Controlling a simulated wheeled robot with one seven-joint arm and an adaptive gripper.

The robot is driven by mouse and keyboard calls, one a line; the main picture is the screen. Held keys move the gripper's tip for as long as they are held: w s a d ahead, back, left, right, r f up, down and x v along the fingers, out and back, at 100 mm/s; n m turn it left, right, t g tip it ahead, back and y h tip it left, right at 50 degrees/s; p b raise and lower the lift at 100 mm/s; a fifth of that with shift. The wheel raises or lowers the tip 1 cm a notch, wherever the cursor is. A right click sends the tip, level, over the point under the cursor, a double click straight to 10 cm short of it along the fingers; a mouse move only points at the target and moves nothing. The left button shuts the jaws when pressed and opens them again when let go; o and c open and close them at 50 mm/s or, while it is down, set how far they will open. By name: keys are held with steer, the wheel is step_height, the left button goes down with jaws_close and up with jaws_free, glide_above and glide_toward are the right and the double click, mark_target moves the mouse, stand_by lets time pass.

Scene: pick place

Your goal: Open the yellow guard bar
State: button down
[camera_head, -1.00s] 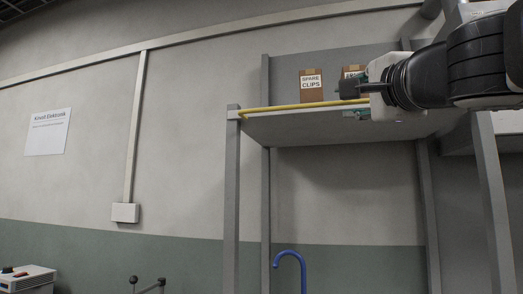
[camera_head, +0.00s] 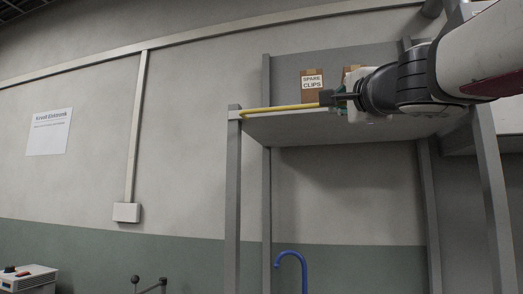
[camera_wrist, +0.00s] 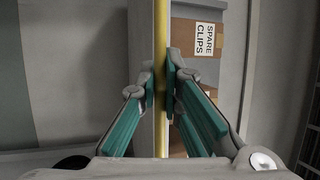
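The yellow guard bar (camera_head: 280,109) runs level along the front edge of the high grey shelf (camera_head: 290,128). My gripper (camera_head: 328,98) is at the right part of the bar that shows in the head view. In the wrist view the bar (camera_wrist: 160,40) passes upright between the two fingertips (camera_wrist: 160,88), which sit close against both its sides, so the gripper looks shut on it. The bar's right end is hidden behind my gripper and arm in the head view.
A cardboard box labelled "SPARE CLIPS" (camera_head: 312,88) stands on the shelf behind the bar, also in the wrist view (camera_wrist: 192,50). A second box (camera_head: 349,74) is partly hidden by my arm. Grey posts (camera_head: 232,190) carry the shelf. A blue hook-shaped pipe (camera_head: 290,254) is below.

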steer(key=shift+r+p, duration=0.3)
steer(key=shift+p, duration=0.85)
steer(key=shift+r+g+p, duration=0.15)
steer(key=shift+g+p, duration=0.25)
steer(key=shift+p, duration=0.65)
steer(key=p, duration=0.3)
steer(key=shift+r+m+g+p, duration=0.2)
steer(key=shift+m+g+p, duration=0.2)
steer(key=shift+p, duration=0.75)
steer(key=shift+f, duration=0.1)
steer(key=c, duration=1.7)
jaws_free()
steer(key=s, duration=0.8)
steer(key=s+d+f, duration=0.1)
steer(key=s, duration=0.3)
